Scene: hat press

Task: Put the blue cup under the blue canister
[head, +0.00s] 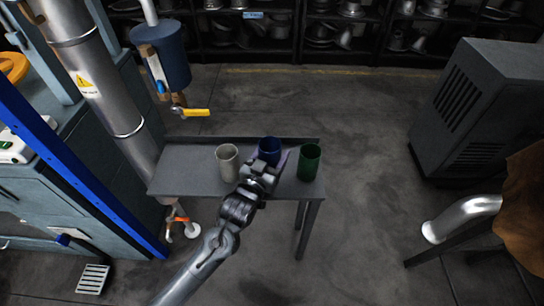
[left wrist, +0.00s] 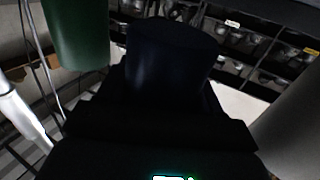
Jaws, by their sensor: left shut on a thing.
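The blue cup (head: 269,147) stands upright on the small grey table (head: 185,172), between a grey-white cup (head: 228,164) and a green cup (head: 309,163). My left gripper (head: 268,164) is shut on the blue cup from the near side and hides its lower part. In the left wrist view, the dark blue cup (left wrist: 170,60) fills the middle, between the fingers. I cannot tell whether its base touches the table. The blue canister (head: 165,62) hangs at the upper left, with a yellow-handled valve (head: 195,112) below it. My right gripper is not in view.
The green cup (left wrist: 80,32) and the grey-white cup (left wrist: 292,112) flank the held cup closely. A large silver pipe (head: 103,80) and blue post (head: 75,165) stand left of the table. A grey machine (head: 470,110) stands at the right. Floor between is clear.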

